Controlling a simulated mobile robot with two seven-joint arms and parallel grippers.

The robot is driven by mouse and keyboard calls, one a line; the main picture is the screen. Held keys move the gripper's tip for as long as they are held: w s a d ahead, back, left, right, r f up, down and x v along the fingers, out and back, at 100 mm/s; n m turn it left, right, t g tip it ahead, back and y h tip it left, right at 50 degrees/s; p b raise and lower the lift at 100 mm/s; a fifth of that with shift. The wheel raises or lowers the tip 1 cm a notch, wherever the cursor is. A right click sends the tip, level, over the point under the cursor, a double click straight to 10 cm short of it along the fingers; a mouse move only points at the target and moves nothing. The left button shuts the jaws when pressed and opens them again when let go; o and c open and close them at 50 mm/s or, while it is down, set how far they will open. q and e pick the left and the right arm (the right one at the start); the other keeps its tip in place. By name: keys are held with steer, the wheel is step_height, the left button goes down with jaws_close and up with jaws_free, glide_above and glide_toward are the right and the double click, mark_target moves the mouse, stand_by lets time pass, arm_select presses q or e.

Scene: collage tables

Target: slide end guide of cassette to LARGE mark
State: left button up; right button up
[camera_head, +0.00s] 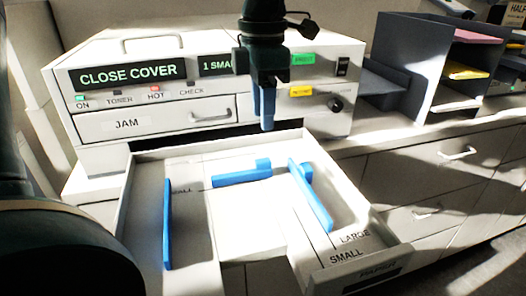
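The paper cassette (140,190) is a pale open tray pulled out below the printer. A short blue guide with a raised tab, apparently the end guide (240,175), lies across its rear part, to the right of a partly readable SMALL mark (180,190). Long blue guides stand at the left (167,225) and right (312,198). A LARGE mark (354,238) and another SMALL mark (346,256) are at the front right. My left gripper (263,128) points down above and behind the end guide, apart from it. Its blue fingers look close together; any gap is unclear. My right gripper is not seen.
The printer (215,125) stands directly behind the cassette, with a CLOSE COVER display (130,73) and a JAM drawer (150,124). Dark shelves (435,65) with paper stand at the right, above drawers (450,180). The space above the cassette floor is open.

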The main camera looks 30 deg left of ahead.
mark_target(263, 160)
arm_select(q)
step_height(263, 160, down, 10)
stand_by(0.3)
jaws_close()
stand_by(0.4)
